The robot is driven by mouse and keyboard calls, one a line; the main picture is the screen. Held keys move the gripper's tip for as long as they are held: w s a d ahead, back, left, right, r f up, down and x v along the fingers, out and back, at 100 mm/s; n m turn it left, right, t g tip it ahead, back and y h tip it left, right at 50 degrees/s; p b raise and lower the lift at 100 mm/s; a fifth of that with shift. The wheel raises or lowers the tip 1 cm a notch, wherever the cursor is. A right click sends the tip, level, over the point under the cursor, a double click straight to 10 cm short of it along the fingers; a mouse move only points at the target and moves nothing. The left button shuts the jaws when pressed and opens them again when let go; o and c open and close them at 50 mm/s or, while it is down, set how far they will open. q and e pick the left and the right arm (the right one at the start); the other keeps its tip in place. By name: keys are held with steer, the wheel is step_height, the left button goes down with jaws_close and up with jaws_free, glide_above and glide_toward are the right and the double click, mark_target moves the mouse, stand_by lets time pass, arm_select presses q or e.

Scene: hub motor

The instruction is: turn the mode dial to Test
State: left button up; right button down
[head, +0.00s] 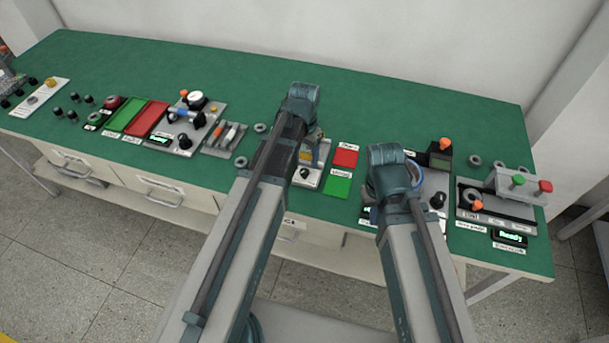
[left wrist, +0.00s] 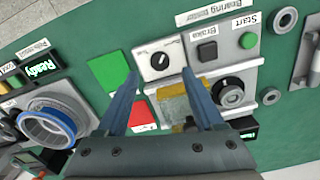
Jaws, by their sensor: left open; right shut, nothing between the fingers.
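The mode dial is a small black knob (left wrist: 160,61) with a white pointer line on a white plate, with small labels at its upper left and upper right. The lettering is too blurred to read surely. In the head view the dial (head: 304,173) shows just right of my left arm. In the left wrist view my left gripper (left wrist: 161,75) is open, its fingers on either side of the dial with gaps to both. Height above the plate is hard to tell. In the head view my left gripper is mostly hidden behind its arm. My right gripper is hidden behind its own arm.
Beside the dial lie a green mat (left wrist: 108,68) and a red mat (head: 345,157). The bearing tester has a green Start button (left wrist: 248,41), a black Brake button (left wrist: 207,51) and another black knob (left wrist: 231,93).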

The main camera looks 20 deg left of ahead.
mark_target(305, 171)
arm_select(q)
step_height(305, 171, down, 6)
steer(key=b, duration=0.4)
steer(key=shift+r, duration=0.25)
steer(key=shift+r, duration=0.1)
jaws_close()
